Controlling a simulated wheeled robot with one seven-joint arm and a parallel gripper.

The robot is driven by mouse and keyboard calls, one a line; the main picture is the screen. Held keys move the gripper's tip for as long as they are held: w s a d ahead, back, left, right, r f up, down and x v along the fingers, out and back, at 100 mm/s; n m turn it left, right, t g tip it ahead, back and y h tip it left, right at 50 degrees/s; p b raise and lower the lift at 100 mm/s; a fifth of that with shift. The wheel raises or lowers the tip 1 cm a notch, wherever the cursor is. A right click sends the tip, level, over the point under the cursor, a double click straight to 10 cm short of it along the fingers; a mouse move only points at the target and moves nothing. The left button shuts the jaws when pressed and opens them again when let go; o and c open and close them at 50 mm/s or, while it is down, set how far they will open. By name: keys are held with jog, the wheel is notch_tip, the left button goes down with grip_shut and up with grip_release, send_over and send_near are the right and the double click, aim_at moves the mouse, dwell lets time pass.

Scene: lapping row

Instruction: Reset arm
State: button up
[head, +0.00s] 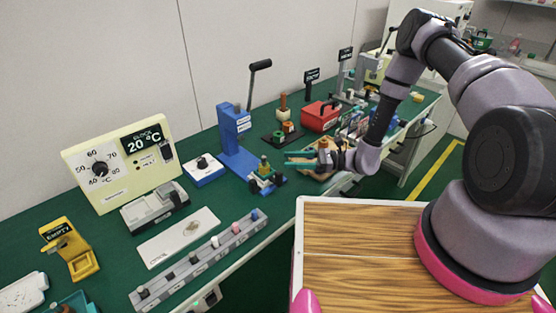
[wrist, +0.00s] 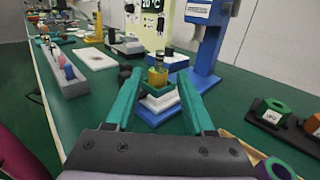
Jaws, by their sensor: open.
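My gripper (head: 302,160) reaches over the green bench from the right, its two teal fingers spread apart. In the wrist view my gripper (wrist: 161,76) is open, with no object held between the fingers. Beyond the fingers stands a small fixture (head: 266,183) with a blue base, white and green layers and a yellow piece on top; it also shows in the wrist view (wrist: 160,103). The fixture is at the foot of a blue lever press (head: 236,150), which rises behind it in the wrist view (wrist: 209,40). My fingers appear apart from both.
A cream heater box (head: 122,165) reading 20 °C, a grey rail with pegs (head: 200,262), a white plate (head: 180,237) and a yellow stand (head: 68,250) marked EMPTY are to the left. A red box (head: 321,116) is behind my gripper. A black tray (wrist: 284,129) is at right.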

jog(key=shift+d, duration=0.75)
jog(key=s+d+r+n+g+h, duration=0.1)
jog(key=d+r+n+h, duration=0.2)
jog(key=r, duration=0.6)
jog(key=d+r+n+g+h, duration=0.1)
jog(key=d+r+n+h, duration=0.2)
jog(key=r, duration=0.6)
jog(key=s+d+r+n+g+h, duration=0.1)
jog(key=d+r+n+h, duration=0.2)
jog(key=r, duration=0.5)
jog(key=s+d+r+n+t+h, duration=0.2)
jog(key=s+d+r+t, duration=0.3)
jog(key=r, duration=0.5)
jog(key=s+d+r+n+t+h, duration=0.2)
jog(key=s+d+r+t+h, duration=0.3)
jog(key=s+d+r, duration=0.3)
notch_tip(320, 180, up, 3)
jog(key=shift+d+r+t, duration=0.1)
jog(key=shift+d+t, duration=0.5)
jog(key=shift+d, duration=0.65)
